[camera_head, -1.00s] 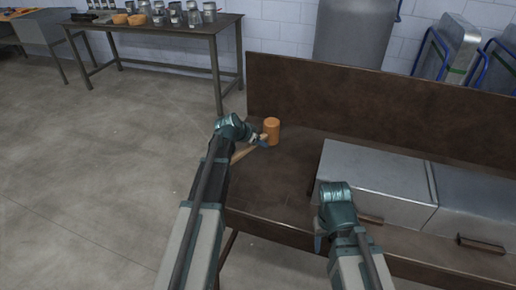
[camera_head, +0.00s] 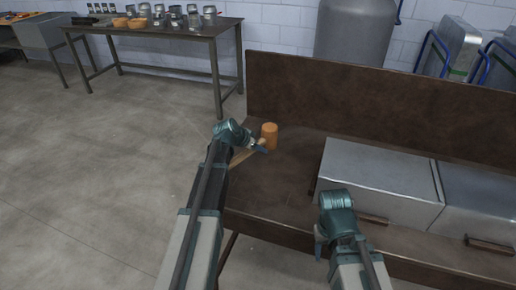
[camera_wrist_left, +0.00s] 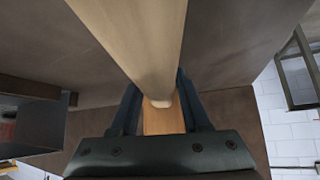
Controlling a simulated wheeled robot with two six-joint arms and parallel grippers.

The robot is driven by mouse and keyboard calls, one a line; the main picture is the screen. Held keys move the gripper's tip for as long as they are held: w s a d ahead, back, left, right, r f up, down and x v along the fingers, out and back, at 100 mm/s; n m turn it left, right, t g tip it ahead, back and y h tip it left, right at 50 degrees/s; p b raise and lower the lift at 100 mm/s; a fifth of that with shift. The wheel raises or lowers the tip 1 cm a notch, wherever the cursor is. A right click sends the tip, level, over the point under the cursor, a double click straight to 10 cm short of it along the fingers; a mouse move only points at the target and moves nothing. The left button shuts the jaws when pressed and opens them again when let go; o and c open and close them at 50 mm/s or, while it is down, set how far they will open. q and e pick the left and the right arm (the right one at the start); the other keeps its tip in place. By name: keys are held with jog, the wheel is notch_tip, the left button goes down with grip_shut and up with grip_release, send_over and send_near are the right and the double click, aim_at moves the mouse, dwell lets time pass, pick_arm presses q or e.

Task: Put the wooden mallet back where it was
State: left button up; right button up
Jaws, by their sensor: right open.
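The wooden mallet has an orange cylindrical head (camera_head: 269,135) and a pale handle (camera_head: 242,156). In the head view it is over the left end of the brown metal bench, its head upright and its handle pointing toward the lower left. My left gripper (camera_head: 261,148) is shut on the handle close to the head. In the left wrist view the handle (camera_wrist_left: 140,35) runs between the two fingers (camera_wrist_left: 157,98), with part of the orange head beyond. Whether the head touches the bench is unclear. My right gripper (camera_head: 319,240) is open and empty in front of the drawers; its fingers are partly hidden.
The brown bench (camera_head: 285,185) has a tall back panel (camera_head: 350,95). Grey metal drawer boxes (camera_head: 375,180) fill its right part. A table (camera_head: 165,38) with cans and orange bowls stands at the back left. Floor is clear on the left.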

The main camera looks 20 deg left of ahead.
pick_arm(q)
jog(key=shift+o, duration=0.8)
jog(key=shift+r, duration=0.1)
